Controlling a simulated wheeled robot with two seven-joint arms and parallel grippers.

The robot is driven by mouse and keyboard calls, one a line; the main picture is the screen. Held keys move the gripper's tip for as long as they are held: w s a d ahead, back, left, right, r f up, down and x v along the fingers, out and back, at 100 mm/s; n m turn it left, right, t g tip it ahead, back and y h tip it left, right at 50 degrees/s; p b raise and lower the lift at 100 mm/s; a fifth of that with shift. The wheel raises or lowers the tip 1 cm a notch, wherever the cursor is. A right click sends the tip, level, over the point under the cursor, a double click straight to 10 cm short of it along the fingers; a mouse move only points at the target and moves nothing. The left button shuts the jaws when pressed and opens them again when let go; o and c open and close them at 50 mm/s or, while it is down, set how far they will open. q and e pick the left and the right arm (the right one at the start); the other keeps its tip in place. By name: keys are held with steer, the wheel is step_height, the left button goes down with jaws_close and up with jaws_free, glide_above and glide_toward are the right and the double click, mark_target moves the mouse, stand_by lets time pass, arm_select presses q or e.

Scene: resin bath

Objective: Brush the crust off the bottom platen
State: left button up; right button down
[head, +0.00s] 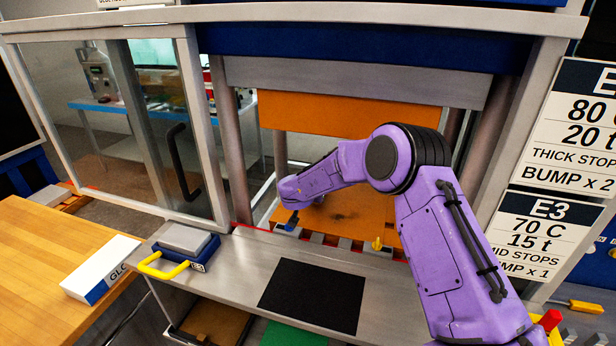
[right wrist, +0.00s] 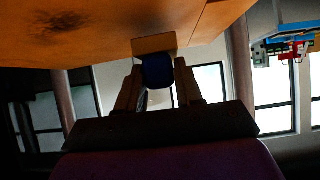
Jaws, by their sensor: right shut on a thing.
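The bottom platen (head: 372,207) is an orange slab low inside the press, with a dark crust patch (head: 345,216) on its middle. It also fills the top left of the right wrist view (right wrist: 130,22), where the dark patch (right wrist: 62,22) shows to the left. My right arm reaches into the press, and its gripper (right wrist: 158,85) is shut on a blue-handled brush (right wrist: 157,72). The brush's tan head (right wrist: 154,44) is at the platen's edge; I cannot tell if it touches. In the head view, the blue handle (head: 292,221) shows at the platen's front left. My left gripper is out of view.
The orange upper platen (head: 330,112) hangs above. Steel posts (head: 230,140) flank the opening, and a glass door (head: 165,130) stands left. A steel shelf (head: 225,283) in front carries a black mat (head: 312,297) and a blue, yellow-handled block (head: 185,248). A box lies on the wooden table (head: 45,255).

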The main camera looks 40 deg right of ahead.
steer(key=r, duration=0.1)
steer(key=s+r, duration=0.1)
steer(key=r, duration=0.1)
steer(key=shift+d, duration=0.15)
steer(key=shift+w+r, duration=0.35)
steer(key=shift+r, duration=0.55)
steer(key=shift+s+r, duration=0.15)
steer(key=shift+r, duration=0.35)
steer(key=shift+f, duration=0.1)
